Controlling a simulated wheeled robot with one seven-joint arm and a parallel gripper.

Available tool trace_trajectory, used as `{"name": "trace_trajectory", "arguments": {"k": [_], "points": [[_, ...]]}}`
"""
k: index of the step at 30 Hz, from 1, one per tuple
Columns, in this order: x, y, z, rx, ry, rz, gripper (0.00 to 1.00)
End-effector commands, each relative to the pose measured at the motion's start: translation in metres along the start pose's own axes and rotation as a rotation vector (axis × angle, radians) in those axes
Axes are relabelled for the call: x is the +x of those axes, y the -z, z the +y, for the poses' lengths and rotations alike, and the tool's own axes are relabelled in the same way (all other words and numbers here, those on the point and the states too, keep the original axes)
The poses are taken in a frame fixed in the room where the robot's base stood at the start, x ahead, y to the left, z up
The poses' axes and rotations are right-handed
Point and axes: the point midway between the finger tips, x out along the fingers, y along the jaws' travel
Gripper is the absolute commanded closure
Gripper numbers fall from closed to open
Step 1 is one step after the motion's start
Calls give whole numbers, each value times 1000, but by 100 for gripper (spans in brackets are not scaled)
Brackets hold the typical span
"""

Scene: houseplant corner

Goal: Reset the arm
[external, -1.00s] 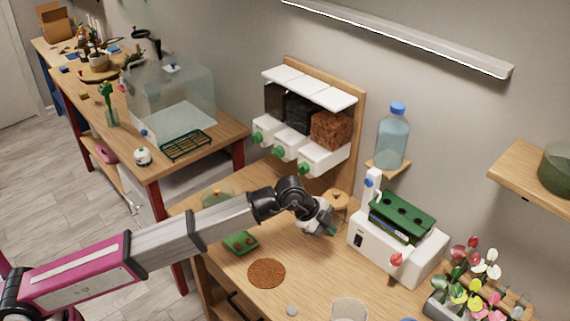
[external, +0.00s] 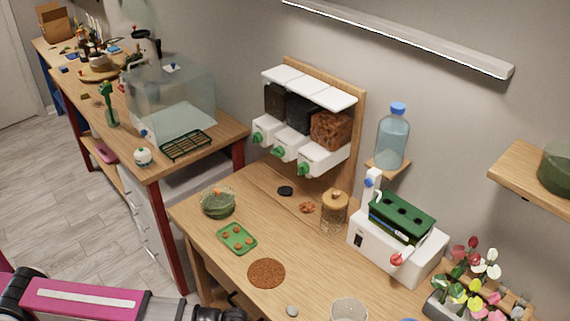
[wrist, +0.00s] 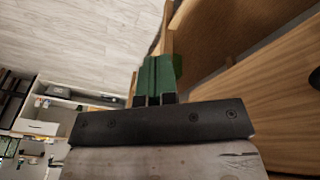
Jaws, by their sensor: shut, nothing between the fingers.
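My gripper (wrist: 155,75) shows in the wrist view, its green fingers together with nothing between them. It is off the front edge of the wooden workbench, with the grey plank floor (wrist: 90,35) beyond the fingers. In the external view my pink and grey arm lies low along the bottom left edge, and the gripper itself is out of the picture.
Dispensers (external: 310,115) stand behind. Flowers (external: 470,280) are at right.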

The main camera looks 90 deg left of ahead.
Motion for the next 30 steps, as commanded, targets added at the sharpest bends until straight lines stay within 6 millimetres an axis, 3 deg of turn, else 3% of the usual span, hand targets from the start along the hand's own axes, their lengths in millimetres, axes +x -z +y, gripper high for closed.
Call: {"name": "trace_trajectory", "arguments": {"k": [6,15,21,30], "points": [[60,-52,-8,-71,35,-65,100],[124,-121,-15,-155,86,-140,100],[145,-147,-17,-183,107,-167,100],[149,-152,-18,-190,112,-170,100]]}}
